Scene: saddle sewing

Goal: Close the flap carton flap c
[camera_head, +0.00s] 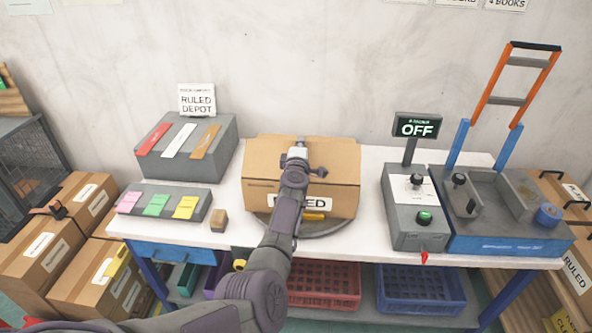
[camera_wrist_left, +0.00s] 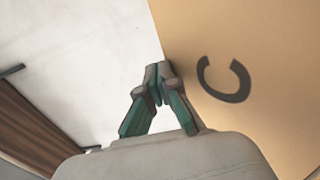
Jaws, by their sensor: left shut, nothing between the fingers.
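The brown carton (camera_head: 258,160) stands on a round grey turntable (camera_head: 262,222) at the middle of the white table, its label partly hidden by my left arm. In the left wrist view a cardboard panel marked with a black C (camera_wrist_left: 275,60) fills the right side; I take it as flap c. I cannot tell its angle. My left gripper (camera_head: 299,146) is over the carton's top in the head view. In the wrist view its fingers (camera_wrist_left: 157,74) are shut and empty, at the panel's left edge; contact is unclear. My right gripper is out of view.
A grey box with a "RULED DEPOT" sign (camera_head: 197,100) and a tray of coloured cards (camera_head: 163,203) stand left. A small brown block (camera_head: 219,220) lies near the turntable. A control box (camera_head: 415,213) and a blue-grey machine (camera_head: 510,215) stand right.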

